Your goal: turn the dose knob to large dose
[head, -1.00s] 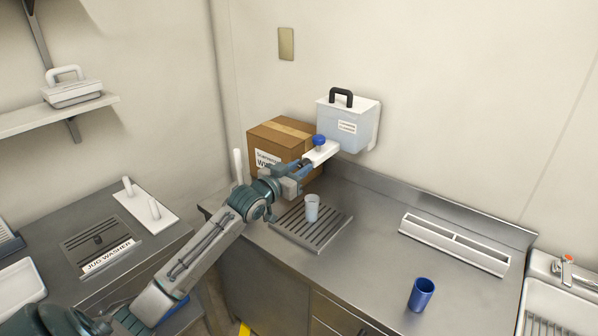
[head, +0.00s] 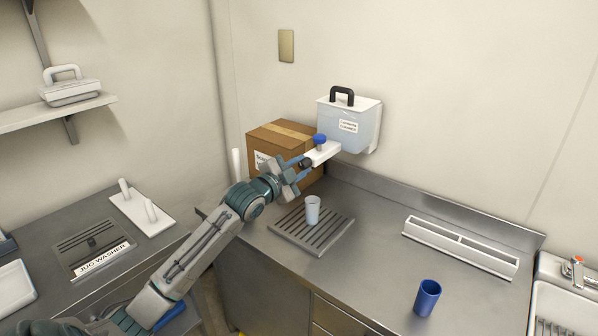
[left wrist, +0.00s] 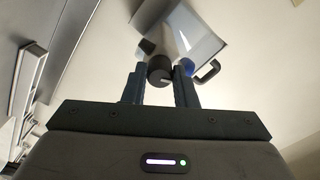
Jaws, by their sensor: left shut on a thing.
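A dispenser (head: 362,124) with a black top handle is fixed to the back wall. A white arm (head: 324,152) juts from its lower front, with a blue cap (head: 320,139) on top. The dark dose knob (head: 306,162) is at the front end of this arm. My left gripper (head: 303,168) is shut on the knob. In the left wrist view the knob (left wrist: 159,71) sits between the two fingers, with a pale mark on its face. I cannot read which dose it points to. My right gripper is in neither view.
A cardboard box (head: 290,136) stands close behind the gripper. A pale cup (head: 312,210) stands on the drain grate (head: 290,238) below. A blue cup (head: 427,297) and a white slotted tray (head: 461,247) are on the counter to the right. The counter between them is clear.

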